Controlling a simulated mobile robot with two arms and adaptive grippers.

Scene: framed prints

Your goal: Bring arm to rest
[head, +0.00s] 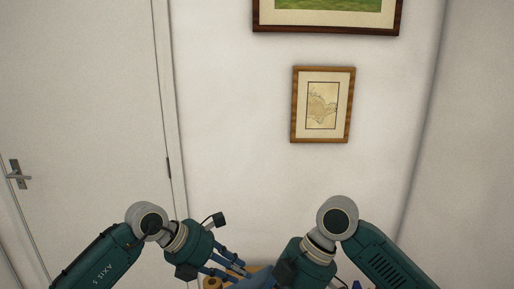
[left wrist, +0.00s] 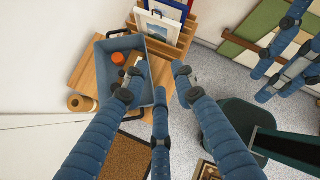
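My left gripper (head: 228,262) is low in the head view, left of the middle, with its blue fingers pointing down and to the right. In the left wrist view its fingers (left wrist: 160,85) are spread apart with nothing held between them, above the edge of a wooden table (left wrist: 88,72). My right arm comes in from the lower right of the head view, its gripper mostly cut off below. In the left wrist view the right gripper's blue fingers (left wrist: 272,80) show at the upper right, apart and empty.
A blue-grey bin (left wrist: 103,88) with an orange item (left wrist: 118,58) stands on the table beside a tape roll (left wrist: 80,103) and a wooden print rack (left wrist: 183,38). A brown mat (left wrist: 125,158) lies on the floor. A small framed map (head: 322,104) hangs on the wall; a door (head: 80,110) is left.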

